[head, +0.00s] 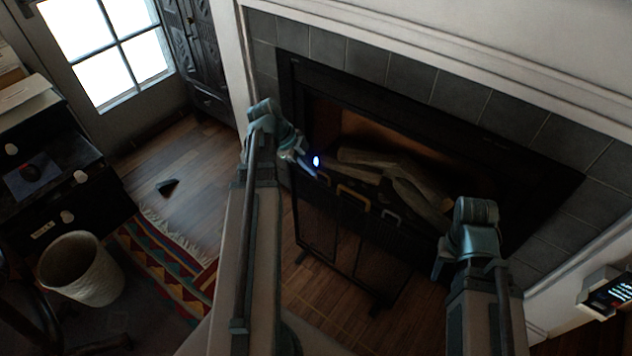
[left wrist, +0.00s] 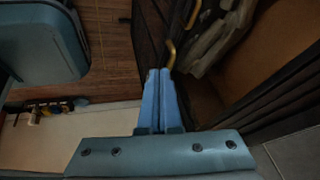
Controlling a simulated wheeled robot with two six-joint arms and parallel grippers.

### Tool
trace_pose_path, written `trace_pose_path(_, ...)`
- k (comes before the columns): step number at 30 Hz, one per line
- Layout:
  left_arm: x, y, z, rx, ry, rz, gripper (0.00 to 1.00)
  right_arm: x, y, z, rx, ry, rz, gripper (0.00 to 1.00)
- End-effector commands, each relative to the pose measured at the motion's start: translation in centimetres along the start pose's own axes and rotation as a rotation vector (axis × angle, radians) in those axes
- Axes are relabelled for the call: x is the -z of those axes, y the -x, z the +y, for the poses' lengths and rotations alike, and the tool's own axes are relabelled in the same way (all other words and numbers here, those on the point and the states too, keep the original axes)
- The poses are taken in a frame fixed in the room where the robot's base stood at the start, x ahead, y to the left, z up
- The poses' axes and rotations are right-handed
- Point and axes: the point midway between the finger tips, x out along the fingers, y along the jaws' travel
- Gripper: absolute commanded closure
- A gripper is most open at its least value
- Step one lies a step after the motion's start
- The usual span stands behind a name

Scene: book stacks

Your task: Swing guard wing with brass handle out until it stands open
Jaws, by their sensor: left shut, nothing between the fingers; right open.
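The dark mesh fireguard (head: 318,228) stands in front of the fireplace. A yellow brass-coloured handle (head: 352,195) is on its top edge, with a greyer handle (head: 391,215) to the right. My left gripper (head: 309,168) is at the guard's left top corner. In the left wrist view its blue fingers (left wrist: 160,73) are pressed together and empty. A brass-coloured handle (left wrist: 171,54) shows right by the fingertips; I cannot tell whether they touch. Another handle (left wrist: 194,14) is farther up. My right gripper (head: 441,262) is open right of the guard, its fingers mostly hidden.
Logs (head: 395,178) lie in the fireplace behind the guard. A wicker basket (head: 80,268), a patterned rug (head: 165,262) and a dark drawer unit (head: 45,180) are at the left. Floor left of the guard is clear.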

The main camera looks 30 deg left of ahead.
Motion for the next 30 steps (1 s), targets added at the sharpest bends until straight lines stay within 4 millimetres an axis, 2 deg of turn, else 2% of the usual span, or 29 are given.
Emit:
trace_pose_path(1,-2.3,0.0,-0.1,0.031,-0.036,0.008,1.0,0.1,-1.2,-0.1,0.0,0.0,0.0,0.5)
trace_pose_path(3,-4.1,0.6,-0.2,0.067,-0.093,0.017,1.0,0.1,-1.7,-0.2,0.0,0.0,0.0,0.5)
trace_pose_path(6,-5.8,1.3,-0.2,0.102,-0.151,0.023,1.0,0.1,-2.1,-0.2,0.0,0.0,0.0,0.5)
trace_pose_path(9,-6.5,1.7,-0.2,0.12,-0.181,0.024,1.0,0.1,-2.2,-0.2,0.0,0.0,0.0,0.5)
trace_pose_path(15,-6.6,1.5,-0.2,0.123,-0.191,0.024,1.0,0.1,-2.4,-0.2,0.0,0.0,0.0,0.5)
trace_pose_path(20,-6.7,-0.3,-0.3,0.122,-0.192,0.024,1.0,0.2,-4.0,-0.4,0.0,0.0,0.0,0.5)
trace_pose_path(30,-6.5,-6.2,-1.0,0.121,-0.191,0.024,1.0,0.5,-9.0,-0.9,0.0,0.0,0.0,0.5)
